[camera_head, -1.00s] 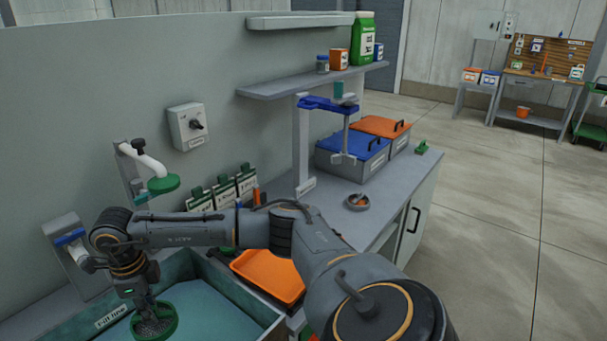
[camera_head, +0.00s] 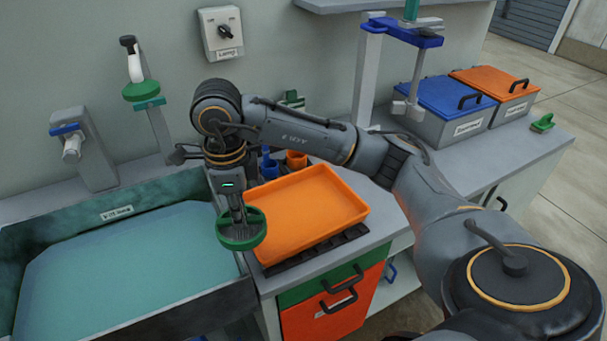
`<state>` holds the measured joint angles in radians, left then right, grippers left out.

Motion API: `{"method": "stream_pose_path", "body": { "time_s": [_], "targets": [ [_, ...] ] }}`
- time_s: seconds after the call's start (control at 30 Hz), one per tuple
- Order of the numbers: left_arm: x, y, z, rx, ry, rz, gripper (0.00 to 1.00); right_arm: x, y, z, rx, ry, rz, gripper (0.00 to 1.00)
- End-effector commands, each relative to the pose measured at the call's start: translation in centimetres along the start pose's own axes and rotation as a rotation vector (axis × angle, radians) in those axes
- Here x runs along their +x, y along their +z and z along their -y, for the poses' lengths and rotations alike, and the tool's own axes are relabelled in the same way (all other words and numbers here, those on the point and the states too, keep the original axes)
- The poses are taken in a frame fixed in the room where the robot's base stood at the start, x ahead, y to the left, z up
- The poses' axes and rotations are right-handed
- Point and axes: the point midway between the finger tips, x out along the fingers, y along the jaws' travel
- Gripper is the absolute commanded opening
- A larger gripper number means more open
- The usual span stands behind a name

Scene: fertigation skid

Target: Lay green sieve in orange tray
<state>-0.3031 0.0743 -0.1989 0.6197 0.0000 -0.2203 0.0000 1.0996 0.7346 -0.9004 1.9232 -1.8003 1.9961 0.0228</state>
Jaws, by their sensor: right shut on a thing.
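The green sieve (camera_head: 241,241) is a round green ring with a dark mesh. My right gripper (camera_head: 238,224) points down and is shut on it. The sieve hangs at the left edge of the orange tray (camera_head: 318,208), overlapping the tray's left rim in the picture; how high it is above the tray I cannot tell exactly. The orange tray is shallow, rectangular and looks empty, and lies on a dark ribbed mat (camera_head: 316,252) on the counter. My left gripper is not in view.
The basin (camera_head: 120,215) with bluish water lies to the left, with a tap (camera_head: 80,150) behind it. Blue and orange cups (camera_head: 296,159) stand behind the tray. A grey stand with a blue arm (camera_head: 400,32) and lidded boxes (camera_head: 455,112) are farther right.

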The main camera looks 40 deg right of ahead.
Motion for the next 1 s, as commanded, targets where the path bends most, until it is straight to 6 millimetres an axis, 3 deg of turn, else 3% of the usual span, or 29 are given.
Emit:
{"method": "stream_pose_path", "body": {
  "time_s": [0.33,0.5,0.83,1.0],
  "targets": [
    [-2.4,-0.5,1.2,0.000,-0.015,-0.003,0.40,3.4,-4.3,7.3,0.010,0.003,-0.006,0.00],
    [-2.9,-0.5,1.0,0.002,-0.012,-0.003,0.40,6.7,-5.4,9.4,0.006,0.005,-0.004,0.00],
    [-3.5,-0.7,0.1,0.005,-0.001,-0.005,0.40,9.5,-6.5,11.4,0.004,0.001,-0.003,0.00],
    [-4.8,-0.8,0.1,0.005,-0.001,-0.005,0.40,11.8,-6.4,11.3,0.001,0.003,-0.002,0.00]
  ]
}}
